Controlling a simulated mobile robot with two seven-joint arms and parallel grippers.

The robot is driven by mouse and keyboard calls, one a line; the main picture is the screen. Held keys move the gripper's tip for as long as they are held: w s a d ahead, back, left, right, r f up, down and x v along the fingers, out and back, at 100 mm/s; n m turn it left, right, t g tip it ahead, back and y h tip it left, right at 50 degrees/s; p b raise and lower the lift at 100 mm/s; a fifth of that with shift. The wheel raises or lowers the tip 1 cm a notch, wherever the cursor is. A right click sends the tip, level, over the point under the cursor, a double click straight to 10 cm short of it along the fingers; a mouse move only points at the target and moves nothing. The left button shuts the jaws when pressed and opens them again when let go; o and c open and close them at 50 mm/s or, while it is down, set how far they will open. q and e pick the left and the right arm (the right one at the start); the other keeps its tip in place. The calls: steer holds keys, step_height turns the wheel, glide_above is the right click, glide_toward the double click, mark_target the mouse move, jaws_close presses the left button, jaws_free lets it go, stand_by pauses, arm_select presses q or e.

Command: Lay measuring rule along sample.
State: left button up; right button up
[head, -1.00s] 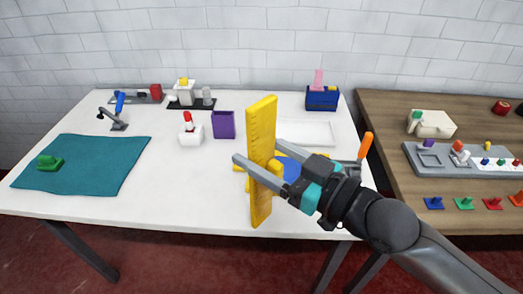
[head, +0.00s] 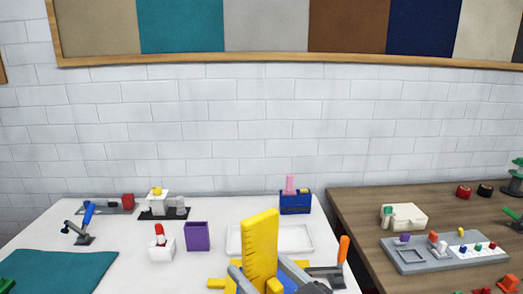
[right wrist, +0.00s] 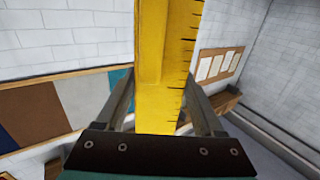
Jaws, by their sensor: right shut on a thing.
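The yellow measuring rule (head: 261,245) stands upright in the lower middle of the head view. My right gripper (head: 258,279) is shut on it. Its lower part is cut off by the picture's bottom edge. In the right wrist view the rule (right wrist: 165,65) runs up between the two fingers (right wrist: 160,115), with dark tick marks along its right edge. The teal sample (head: 62,270) lies flat on the white table at lower left, well apart from the rule. Its near part is out of the picture. My left gripper is not in view.
A purple box (head: 198,237), a white holder with a red-topped item (head: 161,246) and a white tray (head: 236,240) stand on the white table. A blue box (head: 295,203) is at the back. A brown table (head: 352,224) with several parts is at right.

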steer(key=s+d+f+m+t+h, duration=0.1)
steer(key=s+d+f+m+h, duration=0.1)
steer(key=d+h, duration=0.3)
steer(key=s+d+f+m+t+h, duration=0.2)
steer(key=d+f+m+h, duration=0.3)
steer(key=d, duration=0.5)
steer(key=shift+d+f+m+t+h, duration=0.2)
steer(key=shift+d+m+t+h, duration=0.1)
steer(key=shift+h, duration=0.1)
steer(key=shift+a, duration=0.1)
